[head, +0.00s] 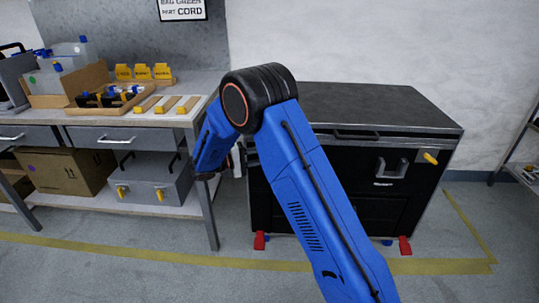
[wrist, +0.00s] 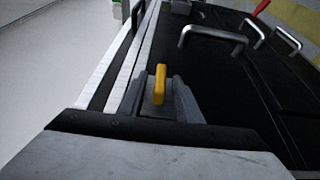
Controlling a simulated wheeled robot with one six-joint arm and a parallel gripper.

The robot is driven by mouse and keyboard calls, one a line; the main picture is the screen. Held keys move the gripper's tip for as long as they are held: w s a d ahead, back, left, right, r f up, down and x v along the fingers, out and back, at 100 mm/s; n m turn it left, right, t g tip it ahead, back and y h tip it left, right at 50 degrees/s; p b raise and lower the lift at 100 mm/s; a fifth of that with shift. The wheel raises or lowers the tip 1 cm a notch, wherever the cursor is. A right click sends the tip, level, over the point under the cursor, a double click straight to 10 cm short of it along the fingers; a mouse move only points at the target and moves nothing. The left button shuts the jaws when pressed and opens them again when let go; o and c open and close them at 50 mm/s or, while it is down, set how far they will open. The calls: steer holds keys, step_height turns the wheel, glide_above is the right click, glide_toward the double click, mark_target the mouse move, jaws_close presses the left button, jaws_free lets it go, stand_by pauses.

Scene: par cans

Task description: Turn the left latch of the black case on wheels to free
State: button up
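The black case (head: 385,105) stands on the floor at the right in the head view, with a yellow latch (head: 431,158) on its right front corner. My blue arm hides the case's left front part in that view, and my gripper is mostly hidden there. In the wrist view, a yellow latch handle (wrist: 160,83) stands upright, pointing along the picture's vertical. My gripper (wrist: 162,100) has its grey fingers on both sides of the handle. A narrow gap shows at the handle's right, so the fingers look open around it; contact cannot be told.
Metal handles (wrist: 213,32) stand out from the case front beyond the latch. A workbench (head: 186,120) with bins and trays is left of the case, close to my arm. Red (head: 405,246) and blue pedals sit at the case's foot. The floor in front is clear.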

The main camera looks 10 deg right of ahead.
steer(key=s+a, duration=0.1)
steer(key=a, duration=1.6)
steer(key=shift+s, duration=0.15)
steer(key=shift+f, duration=0.1)
